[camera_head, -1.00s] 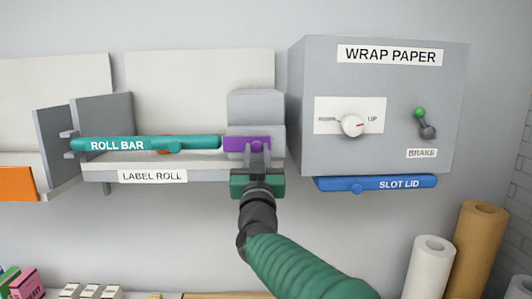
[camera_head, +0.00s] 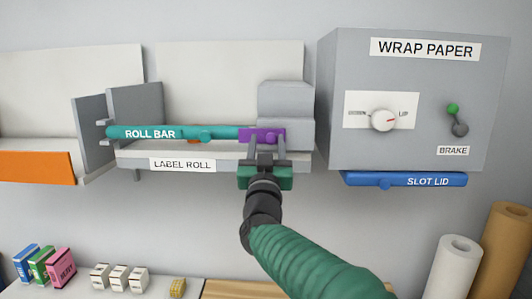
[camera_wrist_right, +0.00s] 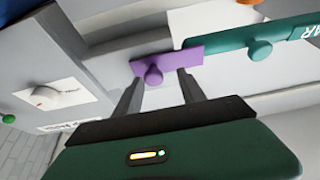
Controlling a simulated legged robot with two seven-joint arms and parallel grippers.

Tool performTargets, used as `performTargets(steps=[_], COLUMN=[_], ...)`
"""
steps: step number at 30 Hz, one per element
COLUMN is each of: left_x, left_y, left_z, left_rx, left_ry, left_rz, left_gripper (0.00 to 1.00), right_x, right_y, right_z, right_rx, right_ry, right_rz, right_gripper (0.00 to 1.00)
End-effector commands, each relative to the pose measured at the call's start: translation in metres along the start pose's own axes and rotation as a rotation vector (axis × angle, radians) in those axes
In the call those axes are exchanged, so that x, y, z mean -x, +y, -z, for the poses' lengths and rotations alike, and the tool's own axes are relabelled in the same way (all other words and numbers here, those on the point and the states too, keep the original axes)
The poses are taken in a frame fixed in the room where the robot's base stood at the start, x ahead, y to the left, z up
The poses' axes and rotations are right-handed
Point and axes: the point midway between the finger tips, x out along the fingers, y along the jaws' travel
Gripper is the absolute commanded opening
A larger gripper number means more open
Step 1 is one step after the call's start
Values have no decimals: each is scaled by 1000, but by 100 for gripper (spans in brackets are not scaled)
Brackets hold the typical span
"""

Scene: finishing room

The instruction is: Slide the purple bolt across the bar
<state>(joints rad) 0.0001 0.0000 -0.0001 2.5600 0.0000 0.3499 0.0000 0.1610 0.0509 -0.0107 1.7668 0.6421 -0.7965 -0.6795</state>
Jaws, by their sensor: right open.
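The purple bolt (camera_head: 249,134) is a flat strip with a round knob, on the grey block (camera_head: 286,104) at the shelf's right end. Its left end overlaps the right end of the teal bar (camera_head: 179,133), labelled ROLL BAR. In the right wrist view the bolt (camera_wrist_right: 187,58) also meets the bar's end (camera_wrist_right: 221,52). My right gripper (camera_head: 268,151) is open just below the bolt. Its fingers stand apart on either side of the knob, with nothing held; the wrist view shows the fingers (camera_wrist_right: 160,90) just short of the knob. My left gripper is not in view.
A grey WRAP PAPER box (camera_head: 410,100) with a dial and BRAKE lever stands to the right. A blue SLOT LID bar (camera_head: 404,180) is under it. Small boxes (camera_head: 122,278) and paper rolls (camera_head: 456,268) are below. The wall under the shelf is clear.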

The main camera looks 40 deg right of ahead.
Motion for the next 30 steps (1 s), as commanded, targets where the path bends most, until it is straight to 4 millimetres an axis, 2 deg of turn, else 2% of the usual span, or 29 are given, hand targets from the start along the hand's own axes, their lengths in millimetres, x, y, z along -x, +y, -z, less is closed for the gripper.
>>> performTargets(steps=[5, 12, 17, 19, 21, 25, 30], left_x=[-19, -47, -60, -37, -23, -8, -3], left_y=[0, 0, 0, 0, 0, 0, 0], left_z=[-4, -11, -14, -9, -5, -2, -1], left_rx=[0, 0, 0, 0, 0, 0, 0], left_ry=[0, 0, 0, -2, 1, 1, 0], left_rz=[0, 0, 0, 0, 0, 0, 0], left_gripper=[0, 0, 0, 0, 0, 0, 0], right_x=[31, 99, 140, 142, 148, 159, 167], right_y=[-1, -2, -4, -6, -7, -6, -5], right_z=[-5, -4, -4, 8, 8, 5, 1], right_rx=[-2, -3, -1, 1, 1, 1, 1], right_ry=[2, 3, 4, -4, -5, -3, 0], right_rz=[3, 3, 3, 5, 5, 4, 3], right_gripper=[48, 48, 48, 48, 48, 48, 48])
